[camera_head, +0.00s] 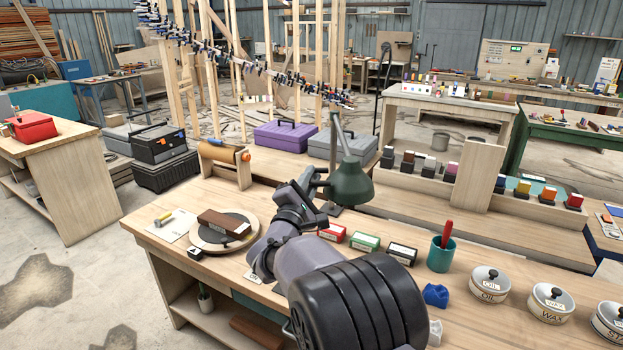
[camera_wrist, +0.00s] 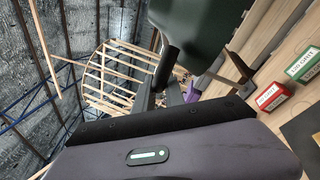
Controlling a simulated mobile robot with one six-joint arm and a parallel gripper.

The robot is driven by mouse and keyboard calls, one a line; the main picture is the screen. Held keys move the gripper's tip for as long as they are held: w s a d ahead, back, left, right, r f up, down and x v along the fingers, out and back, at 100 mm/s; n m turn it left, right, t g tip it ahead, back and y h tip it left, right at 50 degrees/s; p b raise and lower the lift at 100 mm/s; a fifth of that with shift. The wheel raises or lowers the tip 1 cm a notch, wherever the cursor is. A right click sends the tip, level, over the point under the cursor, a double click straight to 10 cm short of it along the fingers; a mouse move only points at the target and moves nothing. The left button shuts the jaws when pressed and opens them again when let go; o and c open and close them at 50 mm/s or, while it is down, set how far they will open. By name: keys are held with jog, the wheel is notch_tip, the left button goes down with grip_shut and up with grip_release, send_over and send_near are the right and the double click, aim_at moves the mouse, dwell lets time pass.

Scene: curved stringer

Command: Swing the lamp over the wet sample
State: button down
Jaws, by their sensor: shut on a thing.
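The lamp (camera_head: 349,186) has a dark green shade on a thin grey arm and stands at the back of the front workbench. My gripper (camera_head: 322,180) is at the left side of the shade, shut on the lamp; the exact grip point is hard to make out. In the wrist view the green lamp shade (camera_wrist: 205,22) fills the top, close to my gripper (camera_wrist: 172,92). A brown block (camera_head: 224,222) lies on a round wooden board (camera_head: 198,240) at the bench's left, apart from the lamp. It may be the wet sample; I cannot tell whether it is wet.
Red, green and black labelled boxes (camera_head: 365,241) lie right of my arm. A teal cup (camera_head: 440,254), a blue lump (camera_head: 435,295) and lidded tins (camera_head: 490,284) stand further right. A roller on a wooden stand (camera_head: 224,158) is behind the board.

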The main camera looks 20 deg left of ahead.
jog(key=c, duration=1.4)
grip_release()
jog(key=shift+w+d+r, duration=0.15)
jog(key=shift+w+r, duration=0.05)
jog(key=shift+s, duration=0.1)
jog(key=shift+f, duration=0.1)
jog(key=shift+s, duration=0.3)
jog(key=p+v, duration=0.2)
jog(key=v, duration=1.5)
jog(key=shift+w+f, duration=0.1)
